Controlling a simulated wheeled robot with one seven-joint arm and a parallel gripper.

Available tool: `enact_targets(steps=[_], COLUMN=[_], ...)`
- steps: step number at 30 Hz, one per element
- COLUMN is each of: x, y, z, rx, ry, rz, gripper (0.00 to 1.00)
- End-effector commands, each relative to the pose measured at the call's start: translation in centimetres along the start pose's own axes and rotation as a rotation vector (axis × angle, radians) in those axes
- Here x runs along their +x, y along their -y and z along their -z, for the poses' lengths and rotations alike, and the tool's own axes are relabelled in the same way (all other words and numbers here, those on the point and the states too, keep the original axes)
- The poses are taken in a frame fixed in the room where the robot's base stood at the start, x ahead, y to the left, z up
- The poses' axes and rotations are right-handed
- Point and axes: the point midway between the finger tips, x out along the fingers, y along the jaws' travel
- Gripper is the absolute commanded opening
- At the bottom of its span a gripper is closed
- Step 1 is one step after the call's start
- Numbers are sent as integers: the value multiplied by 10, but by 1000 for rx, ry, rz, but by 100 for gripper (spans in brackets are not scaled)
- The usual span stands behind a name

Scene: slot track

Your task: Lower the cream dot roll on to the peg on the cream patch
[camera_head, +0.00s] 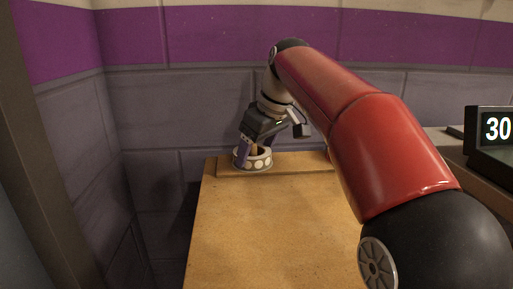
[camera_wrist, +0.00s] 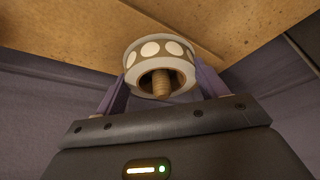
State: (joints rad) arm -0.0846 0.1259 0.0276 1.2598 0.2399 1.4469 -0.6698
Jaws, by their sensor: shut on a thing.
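The cream dot roll (camera_head: 261,162) is a grey ring with cream dots around its side, at the board's left part in the head view. It also shows in the wrist view (camera_wrist: 148,49). My gripper (camera_head: 254,156) is shut on the roll, with one purple finger on each side of it in the wrist view (camera_wrist: 162,76). A wooden peg (camera_wrist: 161,83) shows inside the roll's hole, its end standing out towards my wrist, so the roll is around it. The cream patch is hidden. I cannot tell whether the roll rests on the board.
A raised wooden board (camera_head: 306,163) lies along the back of the wooden table (camera_head: 270,232). The table's front is clear. A brick wall (camera_head: 170,110) stands close behind and to the left. A dark display reading 30 (camera_head: 494,130) stands at the right.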

Motion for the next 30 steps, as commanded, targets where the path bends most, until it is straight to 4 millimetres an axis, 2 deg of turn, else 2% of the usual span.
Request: enact_targets(steps=[5, 6, 11, 20, 23, 30], x=[0, 0, 0, -3, -14, -56], y=[0, 0, 0, 0, 0, -1], z=[0, 0, 0, 0, 1, 1], rx=[0, 0, 0, 0, 0, 1], ry=[0, 0, 0, 0, -1, -2], rz=[0, 0, 0, 0, -1, -2], gripper=[49, 77, 97, 97, 97, 97])
